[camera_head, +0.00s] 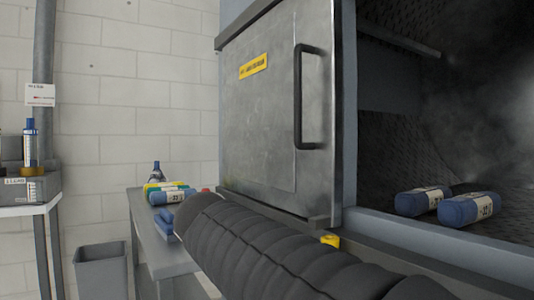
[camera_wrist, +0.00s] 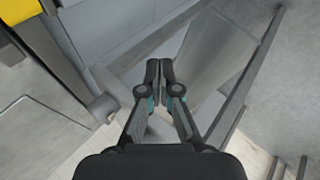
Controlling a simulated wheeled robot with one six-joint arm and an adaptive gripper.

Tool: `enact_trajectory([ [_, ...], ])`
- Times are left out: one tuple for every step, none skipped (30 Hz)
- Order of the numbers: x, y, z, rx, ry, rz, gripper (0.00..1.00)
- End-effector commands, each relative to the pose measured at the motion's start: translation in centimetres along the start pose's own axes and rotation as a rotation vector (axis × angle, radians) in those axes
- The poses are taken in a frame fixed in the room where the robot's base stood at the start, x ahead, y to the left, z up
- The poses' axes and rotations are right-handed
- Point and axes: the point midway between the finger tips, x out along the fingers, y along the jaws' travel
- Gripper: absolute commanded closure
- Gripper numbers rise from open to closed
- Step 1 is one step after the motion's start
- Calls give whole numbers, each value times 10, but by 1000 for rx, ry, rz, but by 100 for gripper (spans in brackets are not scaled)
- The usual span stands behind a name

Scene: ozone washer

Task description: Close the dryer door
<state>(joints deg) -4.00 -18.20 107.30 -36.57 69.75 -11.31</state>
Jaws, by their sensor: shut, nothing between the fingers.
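The dryer door (camera_head: 270,110) is a grey metal panel with a black vertical handle (camera_head: 308,97) and a yellow label (camera_head: 254,66). It stands at the left of the dark dryer opening (camera_head: 420,120), which is uncovered. Two blue rolled bundles (camera_head: 468,209) lie inside on the dryer floor. My arm in its dark ribbed sleeve crosses below the door in the head view and hides part of the table. My gripper (camera_wrist: 160,68) shows in the wrist view, with its fingers together and empty. It is not visible in the head view. No contact with the door shows.
A grey side table (camera_head: 145,222) with blue, green and yellow bundles and a bottle stands left of the door. A grey bin (camera_head: 101,272) is beside it. A shelf (camera_head: 30,209) with a blue bottle (camera_head: 30,143) is at far left. A pale block wall stands behind.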

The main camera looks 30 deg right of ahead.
Motion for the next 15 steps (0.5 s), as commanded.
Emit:
enact_trajectory([
  [-2,23,-19,-41,-27,65,100],
  [-4,37,-28,-65,-46,106,100],
  [-8,56,-40,-91,-72,162,100],
  [-11,69,-49,-111,-92,202,100],
  [-14,82,-57,-127,-114,244,100],
  [-20,99,-69,-147,-143,298,100],
  [-23,111,-77,-159,-166,339,100],
  [-27,122,-85,-171,-189,379,100],
  [-33,137,-96,-182,-222,432,100],
  [-38,147,-103,-190,-248,472,100],
  [-43,156,-111,-194,-274,510,100],
  [-50,167,-120,-200,-309,561,100],
  [-55,175,-127,-200,-334,597,100],
  [-60,182,-133,-199,-361,632,100],
  [-67,189,-140,-196,-395,675,100],
])
